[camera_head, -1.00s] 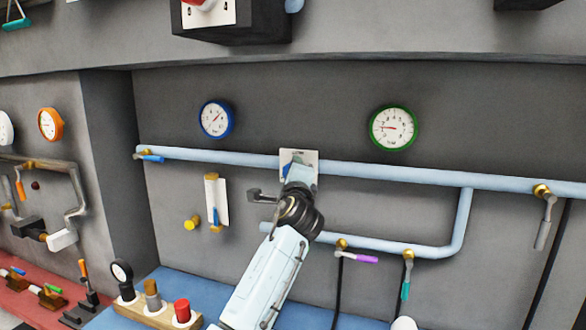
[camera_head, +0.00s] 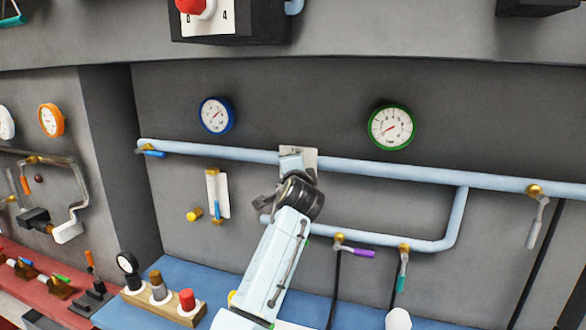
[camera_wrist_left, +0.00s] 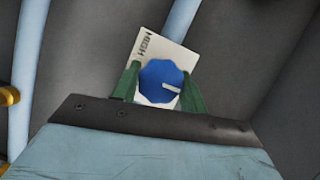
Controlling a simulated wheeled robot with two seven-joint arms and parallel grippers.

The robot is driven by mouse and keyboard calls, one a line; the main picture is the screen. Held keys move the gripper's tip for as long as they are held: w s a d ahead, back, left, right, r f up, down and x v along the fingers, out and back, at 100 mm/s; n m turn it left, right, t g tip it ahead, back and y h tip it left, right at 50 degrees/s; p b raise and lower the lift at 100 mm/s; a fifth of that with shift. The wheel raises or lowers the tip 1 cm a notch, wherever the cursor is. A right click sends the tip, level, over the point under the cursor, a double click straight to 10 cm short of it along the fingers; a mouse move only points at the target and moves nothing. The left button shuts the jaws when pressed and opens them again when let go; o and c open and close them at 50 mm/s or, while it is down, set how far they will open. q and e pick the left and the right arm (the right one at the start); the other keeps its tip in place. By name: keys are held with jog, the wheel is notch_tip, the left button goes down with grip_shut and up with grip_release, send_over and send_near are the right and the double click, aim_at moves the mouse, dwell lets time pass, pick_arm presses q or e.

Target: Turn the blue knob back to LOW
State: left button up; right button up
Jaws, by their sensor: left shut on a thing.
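The blue knob (camera_wrist_left: 156,76) sits on a white plate (camera_wrist_left: 172,43) with the word HIGH at its upper left in the left wrist view. Its white pointer mark points right and slightly down there, away from HIGH. No LOW marking is visible. My left gripper (camera_wrist_left: 160,82) has its green fingers on both sides of the knob, shut on it. In the head view the plate (camera_head: 312,160) is on the wall pipe, and my left gripper (camera_head: 291,164) covers the knob. My right gripper is not in view.
A blue-rimmed gauge (camera_head: 216,115) and a green-rimmed gauge (camera_head: 391,127) hang above the light-blue pipe (camera_head: 400,176). Valves with purple (camera_head: 360,253) and teal (camera_head: 401,283) handles are below right. A wooden block (camera_head: 188,312) with coloured buttons stands on the blue bench.

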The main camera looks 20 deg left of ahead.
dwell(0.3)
pick_arm(q)
jog(key=o, duration=1)
jog(key=b+v, duration=0.2)
jog(key=v, duration=1.1)
jog(key=shift+s, duration=0.2)
jog(key=shift+d+f, duration=0.1)
